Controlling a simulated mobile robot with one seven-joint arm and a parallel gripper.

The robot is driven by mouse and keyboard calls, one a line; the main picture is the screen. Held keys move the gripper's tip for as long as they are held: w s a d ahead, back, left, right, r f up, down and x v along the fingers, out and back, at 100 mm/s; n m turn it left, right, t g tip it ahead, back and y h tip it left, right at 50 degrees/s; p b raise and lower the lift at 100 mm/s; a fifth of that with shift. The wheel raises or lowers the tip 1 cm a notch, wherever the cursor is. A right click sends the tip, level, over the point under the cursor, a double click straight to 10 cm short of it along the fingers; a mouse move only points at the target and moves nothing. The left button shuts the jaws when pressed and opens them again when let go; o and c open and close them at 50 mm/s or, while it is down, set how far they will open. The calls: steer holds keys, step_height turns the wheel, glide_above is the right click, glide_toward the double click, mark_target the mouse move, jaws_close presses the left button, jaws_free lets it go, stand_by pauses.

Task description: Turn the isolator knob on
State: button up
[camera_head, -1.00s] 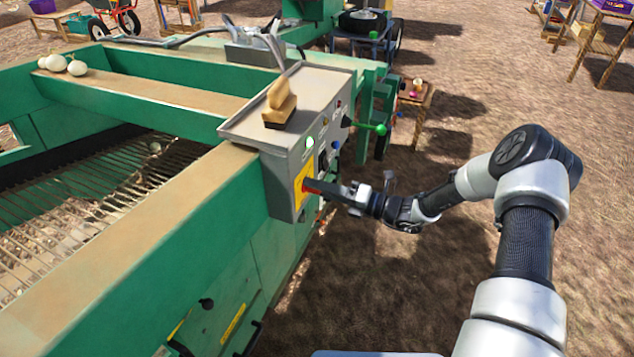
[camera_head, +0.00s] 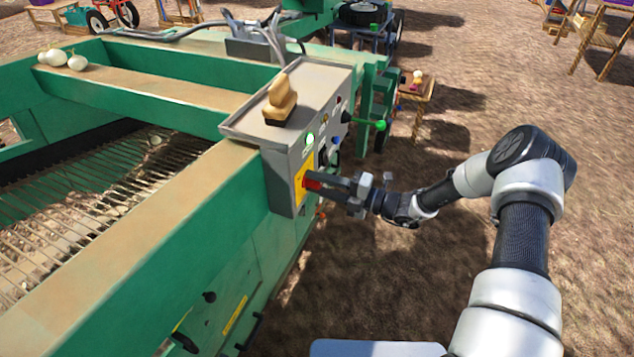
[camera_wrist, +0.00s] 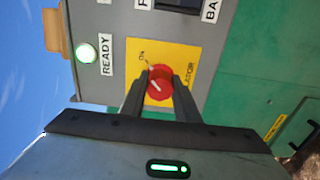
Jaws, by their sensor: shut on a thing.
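The red isolator knob (camera_wrist: 160,84) sits on a yellow plate (camera_wrist: 184,53) on the grey control box (camera_head: 283,165). In the wrist view a white mark on the knob points up and to the left, toward the "ON" print on the plate. My gripper (camera_wrist: 160,92) has one finger on each side of the knob and is shut on it. In the head view my gripper (camera_head: 322,183) reaches the box front from the right, and the red knob (camera_head: 313,183) shows at the fingertips. The fingers hide the knob's sides and part of the plate.
A lit lamp (camera_wrist: 86,53) labelled READY is beside the plate. A green-ended lever (camera_head: 380,125) juts from the box front. A wooden-handled brush (camera_head: 281,101) lies on the box top. Green machine beams (camera_head: 180,215) run left; open ground lies right.

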steer(key=o, duration=1)
steer(key=shift+o, duration=0.2)
steer(key=shift+d, duration=0.1)
steer(key=v, duration=1.7)
steer(key=shift+s+d, duration=0.1)
